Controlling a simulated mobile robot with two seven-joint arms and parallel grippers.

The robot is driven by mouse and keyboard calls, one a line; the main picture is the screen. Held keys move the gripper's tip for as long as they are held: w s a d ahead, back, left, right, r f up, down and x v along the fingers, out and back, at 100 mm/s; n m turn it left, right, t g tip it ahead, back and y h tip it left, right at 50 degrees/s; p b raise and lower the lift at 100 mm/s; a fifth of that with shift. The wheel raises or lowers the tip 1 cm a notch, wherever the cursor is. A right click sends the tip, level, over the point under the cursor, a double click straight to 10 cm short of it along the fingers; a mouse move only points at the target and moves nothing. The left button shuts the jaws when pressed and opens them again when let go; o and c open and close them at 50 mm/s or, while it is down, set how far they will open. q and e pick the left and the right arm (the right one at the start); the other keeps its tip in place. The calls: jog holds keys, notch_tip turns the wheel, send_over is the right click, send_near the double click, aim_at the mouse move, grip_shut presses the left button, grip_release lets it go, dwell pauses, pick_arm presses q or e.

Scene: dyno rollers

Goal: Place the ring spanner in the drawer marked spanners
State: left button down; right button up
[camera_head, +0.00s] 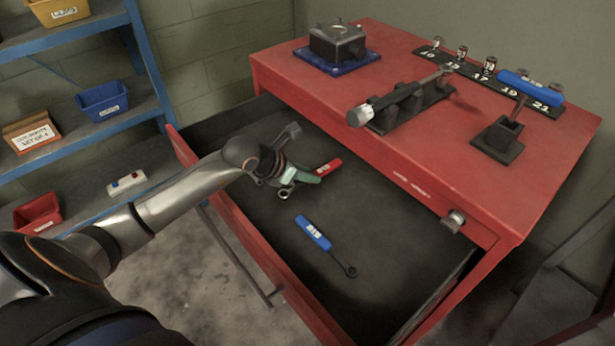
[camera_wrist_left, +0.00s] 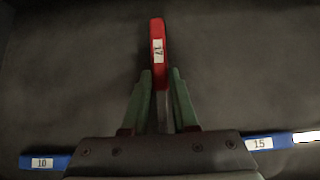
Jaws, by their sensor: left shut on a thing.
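My left gripper (camera_head: 302,177) is low inside the open drawer (camera_head: 398,285) of the red cabinet. Its green fingers are shut on the grey shaft of a red-handled spanner (camera_head: 328,167). In the left wrist view the red handle (camera_wrist_left: 157,50) bears the label 17 and points away from the gripper, over the dark drawer floor. Whether the spanner touches the floor is unclear. A blue-handled spanner (camera_head: 312,232) with a ring end lies apart in the drawer. Blue handles marked 10 (camera_wrist_left: 45,162) and 15 (camera_wrist_left: 265,143) show beside the gripper in the wrist view. I read no drawer marking.
The cabinet top (camera_head: 430,150) carries a block on a blue base (camera_head: 338,62), a cradle with a tool (camera_head: 400,103), a small dark stand (camera_head: 498,141) and a numbered socket rail (camera_head: 450,62). A blue shelf rack (camera_head: 150,75) with bins stands left. The drawer's near right is clear.

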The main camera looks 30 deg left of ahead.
pick_arm(q)
jog(key=shift+f, duration=0.5)
jog(key=c, duration=0.7)
grip_release()
jog(key=shift+f, duration=0.15)
jog(key=shift+r, duration=0.25)
jog(key=p+v, duration=0.1)
jog(key=v, duration=1.1)
jog(key=shift+f, duration=0.1)
